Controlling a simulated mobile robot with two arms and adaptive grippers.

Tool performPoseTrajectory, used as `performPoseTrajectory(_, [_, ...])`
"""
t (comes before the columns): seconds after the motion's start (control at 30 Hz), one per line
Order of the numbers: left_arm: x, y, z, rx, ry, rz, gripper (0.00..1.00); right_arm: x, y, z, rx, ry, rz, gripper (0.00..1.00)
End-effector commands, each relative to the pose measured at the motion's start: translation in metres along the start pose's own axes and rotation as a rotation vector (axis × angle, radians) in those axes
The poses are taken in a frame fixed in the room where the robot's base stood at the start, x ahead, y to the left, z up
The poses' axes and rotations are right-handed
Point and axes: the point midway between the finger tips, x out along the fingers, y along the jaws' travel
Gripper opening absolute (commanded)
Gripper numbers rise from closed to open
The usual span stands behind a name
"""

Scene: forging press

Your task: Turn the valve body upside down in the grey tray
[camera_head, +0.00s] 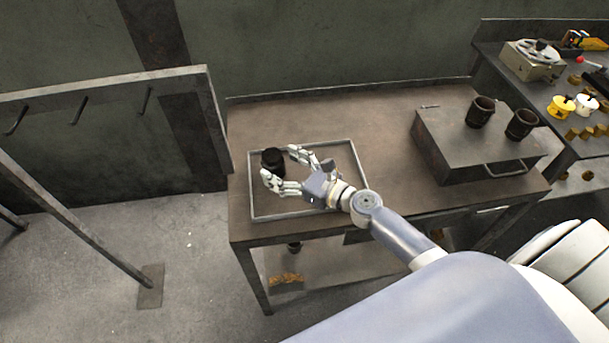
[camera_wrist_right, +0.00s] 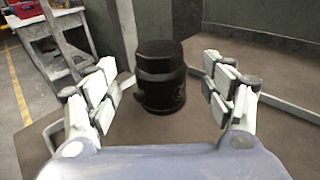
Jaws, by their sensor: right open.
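The valve body (camera_head: 273,160) is a dark, round, stepped piece standing upright in the left part of the grey tray (camera_head: 305,216). In the right wrist view the valve body (camera_wrist_right: 161,75) stands between and beyond my open fingers, with a gap on both sides. My right gripper (camera_head: 277,168) is open around the near side of the valve body, low over the tray. It also shows in the right wrist view (camera_wrist_right: 170,92). My left gripper is not in view.
The tray lies on a brown metal table (camera_head: 385,160). A dark metal box (camera_head: 455,150) with two dark cups (camera_head: 480,112) on top stands at the right. A hook rack (camera_head: 90,88) stands at the left. The table between tray and box is clear.

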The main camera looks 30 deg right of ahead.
Motion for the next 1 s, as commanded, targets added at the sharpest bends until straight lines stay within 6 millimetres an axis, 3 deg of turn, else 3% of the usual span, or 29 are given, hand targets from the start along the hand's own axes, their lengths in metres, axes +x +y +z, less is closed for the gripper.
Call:
performPoseTrajectory(0.3, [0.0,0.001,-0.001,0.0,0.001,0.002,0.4,-0.059,0.0,-0.001,0.001,0.002,0.0,0.75])
performPoseTrajectory(0.5, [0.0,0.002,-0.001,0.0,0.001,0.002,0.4,-0.082,0.0,0.0,0.0,-0.001,0.001,0.75])
performPoseTrajectory(0.87, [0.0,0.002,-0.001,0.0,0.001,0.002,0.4,-0.091,0.002,0.001,-0.01,-0.001,0.005,0.75])
performPoseTrajectory(1.0, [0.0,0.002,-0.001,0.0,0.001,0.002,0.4,-0.09,0.028,0.002,-0.153,0.007,0.073,0.75])
